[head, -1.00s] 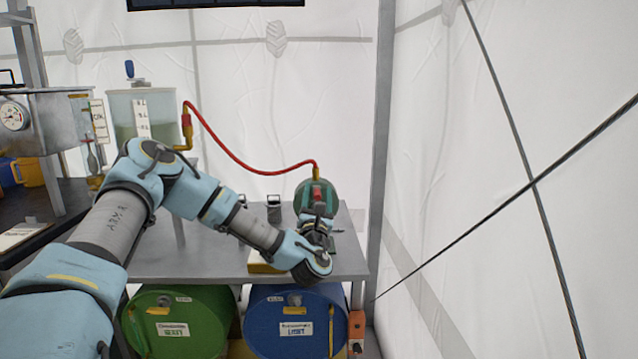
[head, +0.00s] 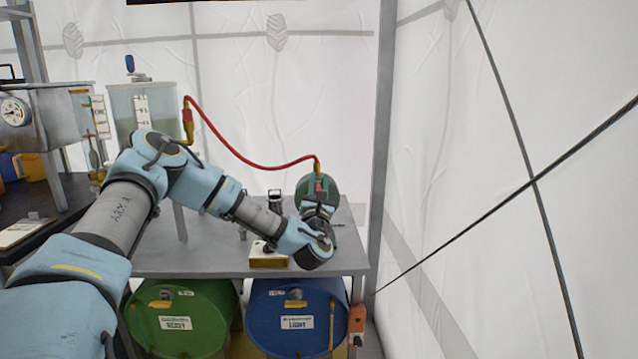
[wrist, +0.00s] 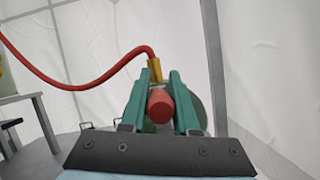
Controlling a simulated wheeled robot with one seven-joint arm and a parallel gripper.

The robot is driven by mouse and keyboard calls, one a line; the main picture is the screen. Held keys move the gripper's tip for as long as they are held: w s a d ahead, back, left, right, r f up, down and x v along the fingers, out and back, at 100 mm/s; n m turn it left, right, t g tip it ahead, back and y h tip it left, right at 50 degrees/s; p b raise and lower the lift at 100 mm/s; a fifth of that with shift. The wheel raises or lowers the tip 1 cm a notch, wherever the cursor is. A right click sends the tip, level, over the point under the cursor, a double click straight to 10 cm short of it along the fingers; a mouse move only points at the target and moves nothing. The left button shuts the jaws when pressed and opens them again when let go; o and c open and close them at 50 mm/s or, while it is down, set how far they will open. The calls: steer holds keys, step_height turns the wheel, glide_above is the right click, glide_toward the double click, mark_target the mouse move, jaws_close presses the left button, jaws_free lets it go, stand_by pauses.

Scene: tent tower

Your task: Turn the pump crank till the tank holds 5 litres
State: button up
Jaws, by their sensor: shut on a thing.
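The green pump (head: 328,188) stands on the grey bench at the right, partly hidden by my arm. My gripper (wrist: 160,100) is at the pump, with its two green fingers shut on the red crank handle (wrist: 160,106). The handle end also shows red in the head view (head: 319,186). The rest of the crank is hidden behind the fingers. The clear tank (head: 158,112) stands at the back left with a white scale strip (head: 142,108). Cloudy greenish liquid shows in it, but I cannot read the level. A red hose (head: 245,160) joins tank and pump.
A yellow-and-white box (head: 268,256) and a dark small item (head: 275,200) are on the bench (head: 190,258). Green (head: 180,318) and blue (head: 295,318) drums lie below. A metal pole (head: 382,120) and dark ropes (head: 500,205) are at the right.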

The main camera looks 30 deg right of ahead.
jaws_close()
steer(key=shift+d+f, duration=0.1)
steer(key=shift+d, duration=0.05)
stand_by(0.9)
